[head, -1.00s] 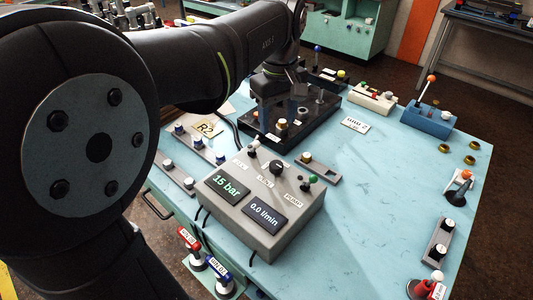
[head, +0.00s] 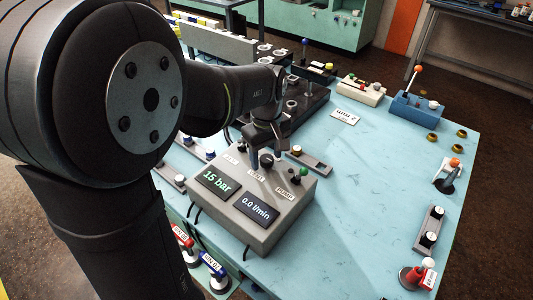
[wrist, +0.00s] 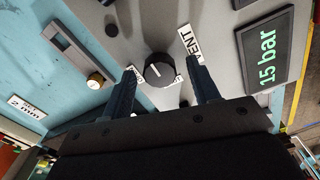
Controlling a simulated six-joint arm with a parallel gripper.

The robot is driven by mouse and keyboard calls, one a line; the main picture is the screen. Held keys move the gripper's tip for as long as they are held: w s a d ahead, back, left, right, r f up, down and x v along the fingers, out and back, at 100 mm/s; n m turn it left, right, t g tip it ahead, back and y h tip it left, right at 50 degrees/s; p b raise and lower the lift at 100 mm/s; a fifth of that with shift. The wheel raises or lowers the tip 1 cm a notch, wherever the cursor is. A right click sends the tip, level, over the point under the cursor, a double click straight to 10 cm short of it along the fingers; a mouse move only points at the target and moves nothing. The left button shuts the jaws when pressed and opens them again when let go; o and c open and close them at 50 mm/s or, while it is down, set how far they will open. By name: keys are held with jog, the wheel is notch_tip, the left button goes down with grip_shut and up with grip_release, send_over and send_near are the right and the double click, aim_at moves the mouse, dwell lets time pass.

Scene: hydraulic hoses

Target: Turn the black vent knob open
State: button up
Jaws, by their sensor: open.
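The black vent knob (wrist: 160,70) sits on the sloped top of the grey control box (head: 240,222), beside the white VENT label (wrist: 189,41). A short white pointer line shows on the knob. It also shows in the head view (head: 267,161), close under my gripper (head: 266,155). In the wrist view my gripper (wrist: 161,76) is open, with one finger on each side of the knob and a visible gap on both sides. Whether the fingertips are level with the knob or above it, I cannot tell.
The box carries a 15 bar display (head: 218,184), a 0.0 l/min display (head: 256,207) and a green-tipped toggle (head: 303,172) near the knob. A small plate with a brass-coloured knob (head: 297,150) lies behind the box.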

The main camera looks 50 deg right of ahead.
jog(key=shift+c, duration=0.2)
jog(key=c, duration=0.9)
jog(key=shift+m, duration=0.3)
jog(key=m, duration=0.3)
jog(key=shift+m, duration=0.3)
jog(key=m, duration=0.4)
jog(key=shift+m, duration=0.3)
jog(key=m, duration=0.9)
